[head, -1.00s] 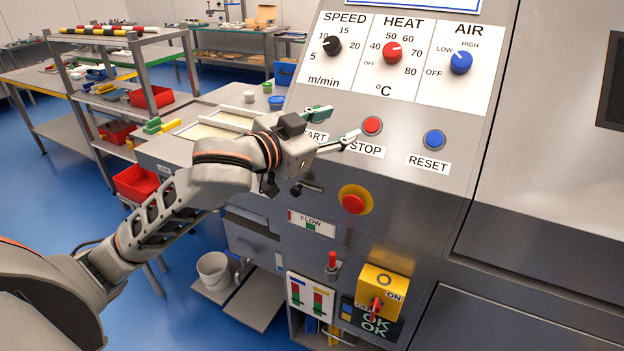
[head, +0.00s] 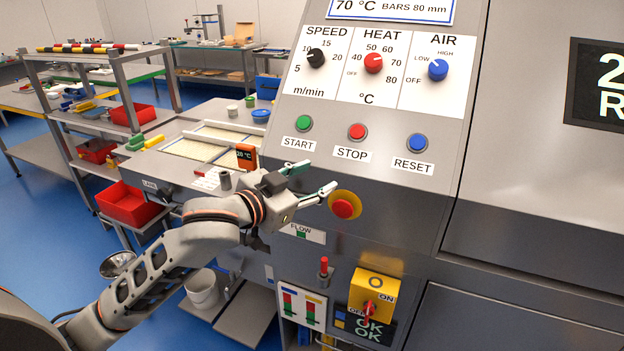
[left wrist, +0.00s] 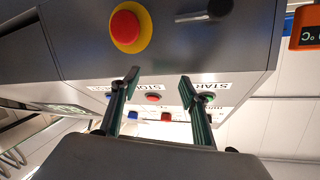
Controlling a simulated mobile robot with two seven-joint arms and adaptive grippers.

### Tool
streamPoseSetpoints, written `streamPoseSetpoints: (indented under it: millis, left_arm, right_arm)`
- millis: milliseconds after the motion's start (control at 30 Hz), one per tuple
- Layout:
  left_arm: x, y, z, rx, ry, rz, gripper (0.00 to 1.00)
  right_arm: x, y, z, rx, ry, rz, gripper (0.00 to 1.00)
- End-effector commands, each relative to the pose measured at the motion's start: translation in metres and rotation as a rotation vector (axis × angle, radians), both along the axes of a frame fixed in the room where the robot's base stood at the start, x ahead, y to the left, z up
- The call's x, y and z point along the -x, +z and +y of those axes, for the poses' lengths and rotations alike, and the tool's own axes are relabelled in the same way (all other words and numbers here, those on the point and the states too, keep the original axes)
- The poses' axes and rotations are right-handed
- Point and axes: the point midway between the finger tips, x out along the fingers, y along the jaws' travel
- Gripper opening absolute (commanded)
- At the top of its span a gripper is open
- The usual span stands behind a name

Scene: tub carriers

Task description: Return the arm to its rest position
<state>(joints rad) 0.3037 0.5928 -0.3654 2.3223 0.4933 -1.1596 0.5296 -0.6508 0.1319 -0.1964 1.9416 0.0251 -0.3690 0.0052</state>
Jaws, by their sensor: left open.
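My left arm reaches in from the left in the head view. Its gripper (head: 318,180) is open and empty, in front of the machine panel, below the green START button (head: 304,123) and red STOP button (head: 357,131). One fingertip appears close to the red emergency button (head: 343,208) on its yellow ring; I cannot tell the gap. In the left wrist view, the two fingers (left wrist: 159,80) are spread apart with nothing between them. The emergency button (left wrist: 125,27) shows there upside down. My right gripper is not in view.
The machine panel carries the SPEED knob (head: 316,58), HEAT knob (head: 373,63), AIR knob (head: 437,70) and blue RESET button (head: 417,143). A yellow switch box (head: 374,290) sits lower. Left are a red bin (head: 130,204) and a white bucket (head: 202,290). Blue floor is open at far left.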

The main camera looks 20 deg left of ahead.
Motion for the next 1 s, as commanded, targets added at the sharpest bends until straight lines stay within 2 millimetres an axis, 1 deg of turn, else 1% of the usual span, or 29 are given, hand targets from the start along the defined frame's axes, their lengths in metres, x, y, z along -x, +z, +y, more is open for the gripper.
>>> streamPoseSetpoints:
  millis: [333,433,467,567,600,667,700,767,800,867,900,967,1000]
  left_arm:
    - [0.000,0.000,0.000,0.000,0.000,0.000,0.45]
    - [0.002,-0.029,-0.002,0.018,0.000,0.033,0.45]
    - [0.003,-0.041,-0.003,0.023,0.000,0.045,0.45]
    - [0.010,-0.085,-0.006,0.046,0.002,0.088,0.45]
    - [0.015,-0.104,-0.007,0.054,0.004,0.106,0.45]
    - [0.023,-0.135,-0.009,0.066,0.010,0.135,0.45]
    - [0.031,-0.157,-0.009,0.072,0.014,0.155,0.45]
    - [0.045,-0.192,-0.011,0.083,0.023,0.189,0.45]
    - [0.057,-0.216,-0.012,0.088,0.030,0.211,0.45]
    - [0.077,-0.252,-0.012,0.092,0.042,0.245,0.45]
    - [0.092,-0.275,-0.013,0.095,0.050,0.268,0.45]
    - [0.117,-0.308,-0.014,0.095,0.062,0.301,0.45]
    - [0.134,-0.328,-0.014,0.093,0.071,0.322,0.45]
  right_arm:
    - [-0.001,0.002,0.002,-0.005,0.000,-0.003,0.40]
    - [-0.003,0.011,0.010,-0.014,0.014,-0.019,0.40]
    - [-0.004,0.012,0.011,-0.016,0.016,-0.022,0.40]
    - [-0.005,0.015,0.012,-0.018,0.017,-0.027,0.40]
    - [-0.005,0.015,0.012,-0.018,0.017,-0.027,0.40]
    - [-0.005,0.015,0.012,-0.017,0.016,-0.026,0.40]
    - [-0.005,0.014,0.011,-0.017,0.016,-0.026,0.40]
    - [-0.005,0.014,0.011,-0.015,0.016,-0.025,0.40]
    - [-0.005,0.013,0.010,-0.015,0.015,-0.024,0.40]
    - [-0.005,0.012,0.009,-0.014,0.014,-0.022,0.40]
    - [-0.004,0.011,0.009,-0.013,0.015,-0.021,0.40]
    - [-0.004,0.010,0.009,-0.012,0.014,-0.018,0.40]
    - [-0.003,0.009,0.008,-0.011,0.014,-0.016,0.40]
